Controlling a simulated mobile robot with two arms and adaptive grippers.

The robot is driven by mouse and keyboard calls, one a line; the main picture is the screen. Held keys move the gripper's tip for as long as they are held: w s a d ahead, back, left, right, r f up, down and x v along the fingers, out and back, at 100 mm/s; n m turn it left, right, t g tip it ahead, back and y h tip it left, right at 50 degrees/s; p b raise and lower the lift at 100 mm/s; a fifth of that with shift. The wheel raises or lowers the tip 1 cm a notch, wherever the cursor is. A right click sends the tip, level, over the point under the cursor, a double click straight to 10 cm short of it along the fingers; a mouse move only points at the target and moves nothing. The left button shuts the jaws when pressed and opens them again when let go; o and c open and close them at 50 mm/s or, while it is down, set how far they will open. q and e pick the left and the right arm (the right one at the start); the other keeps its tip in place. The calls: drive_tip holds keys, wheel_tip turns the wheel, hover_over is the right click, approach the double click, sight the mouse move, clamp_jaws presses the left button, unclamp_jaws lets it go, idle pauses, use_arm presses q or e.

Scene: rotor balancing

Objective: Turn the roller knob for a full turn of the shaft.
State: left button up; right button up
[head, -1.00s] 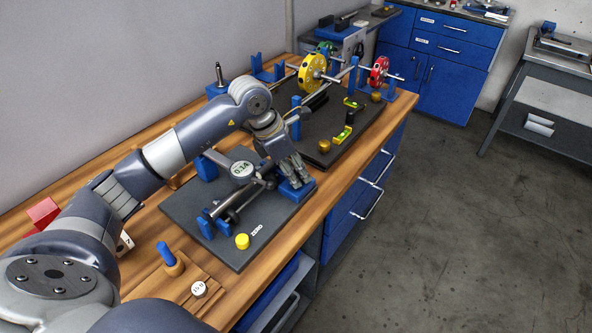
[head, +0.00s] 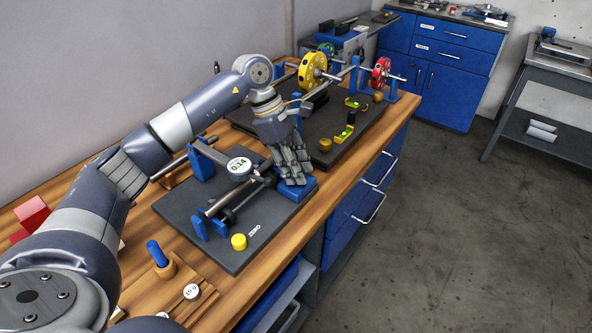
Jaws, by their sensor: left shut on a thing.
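A dark base plate (head: 237,262) on the bench carries the roller fixture with a grey shaft (head: 222,202) lying along it between blue supports. A round white dial gauge (head: 239,166) stands above the shaft; its small digits look like 0.14. My left gripper (head: 293,177) is at the far right end of the shaft, just above a blue block (head: 297,190). It is shut on the roller knob, which its fingers hide. A yellow button (head: 239,242) sits at the plate's near edge beside the word ZERO. My right gripper is out of view.
Behind stands a second dark plate (head: 350,150) with a yellow wheel (head: 312,69), a red wheel (head: 380,72), green levels and brass pieces. A wooden holder with a blue-handled tool (head: 157,254) is at the near left. The floor at right is clear.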

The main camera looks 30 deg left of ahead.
use_arm(q)
drive_tip(key=shift+m, duration=0.5)
drive_tip(key=o, duration=1)
drive_tip(key=v, duration=1.2)
drive_tip(key=shift+w, duration=0.2)
drive_tip(key=shift+o, duration=0.3)
